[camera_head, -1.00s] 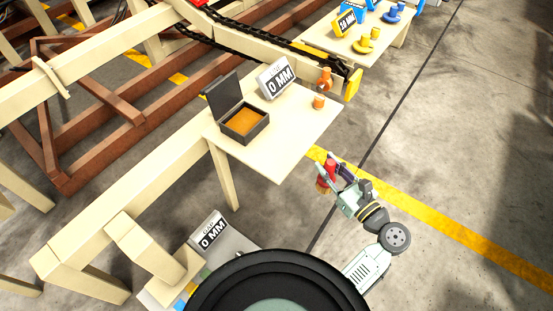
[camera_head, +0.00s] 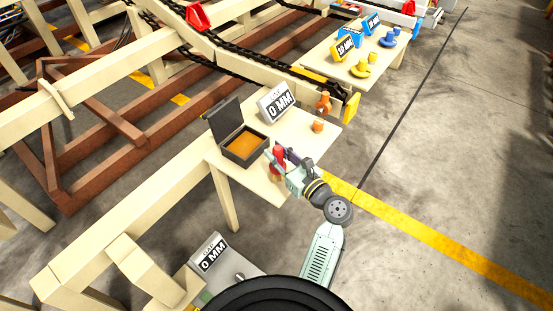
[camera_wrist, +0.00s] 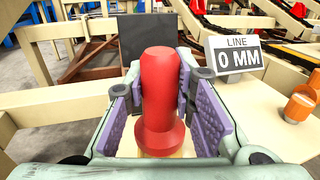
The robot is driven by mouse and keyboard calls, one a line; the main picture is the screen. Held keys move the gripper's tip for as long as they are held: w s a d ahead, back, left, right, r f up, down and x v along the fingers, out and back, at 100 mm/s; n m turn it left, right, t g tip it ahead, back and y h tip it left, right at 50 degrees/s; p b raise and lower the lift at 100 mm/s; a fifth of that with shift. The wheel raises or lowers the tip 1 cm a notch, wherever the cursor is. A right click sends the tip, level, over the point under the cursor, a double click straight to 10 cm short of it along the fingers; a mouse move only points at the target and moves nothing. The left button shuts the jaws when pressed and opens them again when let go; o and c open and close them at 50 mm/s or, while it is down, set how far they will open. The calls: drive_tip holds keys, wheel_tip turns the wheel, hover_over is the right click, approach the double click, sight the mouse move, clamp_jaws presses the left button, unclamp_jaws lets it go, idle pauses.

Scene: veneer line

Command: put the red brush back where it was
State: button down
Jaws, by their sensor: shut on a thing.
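The red brush (camera_head: 278,158) is upright in my gripper (camera_head: 284,160), over the near edge of the cream table (camera_head: 262,185). In the wrist view the red brush (camera_wrist: 160,95) stands between the two purple-padded fingers, and its pale lower end shows at the bottom. My gripper (camera_wrist: 160,115) is shut on it. I cannot tell whether the brush touches the table top.
A second table (camera_head: 345,65) with yellow and blue pieces is behind. Floor at right is clear.

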drive_tip(key=shift+w+a+f, duration=0.1)
drive_tip(key=shift+f, duration=1.7)
drive_tip(key=c, duration=1.4)
unclamp_jaws()
drive_tip(key=shift+o, duration=0.2)
drive_tip(key=b+v, duration=0.1)
drive_tip(key=v, duration=1.1)
drive_tip(key=shift+b, duration=0.3)
drive_tip(key=shift+a+r, duration=0.1)
